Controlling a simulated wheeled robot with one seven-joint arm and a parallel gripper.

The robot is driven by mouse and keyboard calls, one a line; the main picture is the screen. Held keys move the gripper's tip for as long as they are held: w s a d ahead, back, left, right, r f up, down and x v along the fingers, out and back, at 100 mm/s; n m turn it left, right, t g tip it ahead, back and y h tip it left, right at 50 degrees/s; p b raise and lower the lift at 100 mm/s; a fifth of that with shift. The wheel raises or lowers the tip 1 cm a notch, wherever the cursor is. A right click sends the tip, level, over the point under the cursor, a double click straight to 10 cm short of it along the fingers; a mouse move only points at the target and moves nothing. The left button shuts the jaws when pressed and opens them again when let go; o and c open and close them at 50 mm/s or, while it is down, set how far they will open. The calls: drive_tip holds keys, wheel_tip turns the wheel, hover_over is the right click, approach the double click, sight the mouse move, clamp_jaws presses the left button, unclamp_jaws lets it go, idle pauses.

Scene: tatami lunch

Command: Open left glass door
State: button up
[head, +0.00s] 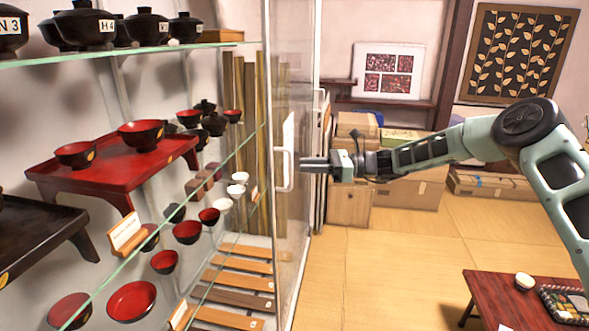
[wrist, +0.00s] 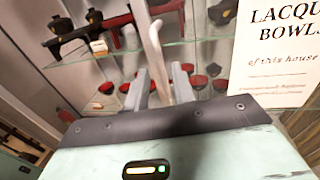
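The glass door (head: 300,230) is a tall clear pane in a pale frame, seen at a steep angle in the head view. Its pale bar handle (head: 291,170) stands out from the pane. My gripper (head: 304,165) points left at the handle, at about its height. In the wrist view the two grey fingers (wrist: 158,88) are apart, and the handle (wrist: 154,50) shows between them, running up past their tips. I cannot tell whether either finger touches it. How far the door stands from its frame is not clear.
Glass shelves (head: 150,53) behind the pane hold lacquer bowls and red and black stands. A white paper sign (wrist: 270,50) is beside the handle. Cardboard boxes (head: 405,190) stand behind my arm. A low red table (head: 500,300) is at lower right. The tatami floor (head: 400,260) between is clear.

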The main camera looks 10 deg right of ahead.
drive_tip(key=s+d+b, duration=0.2)
drive_tip(key=d, duration=1)
drive_tip(key=s+a+f+n+g+h, duration=0.2)
drive_tip(key=s+a+n+g+h, duration=0.6)
drive_tip(key=s+a+n, duration=0.9)
drive_tip(key=s+d+n+t+h, duration=0.2)
drive_tip(key=s+n+h, duration=0.2)
drive_tip(key=s, duration=1)
drive_tip(key=s+d+n+t+h, duration=0.2)
drive_tip(key=s+n+h, duration=0.3)
drive_tip(key=s, duration=0.9)
drive_tip(key=shift+f+n+t, duration=0.4)
drive_tip(key=shift+n+t, duration=0.2)
drive_tip(key=shift+n, duration=0.2)
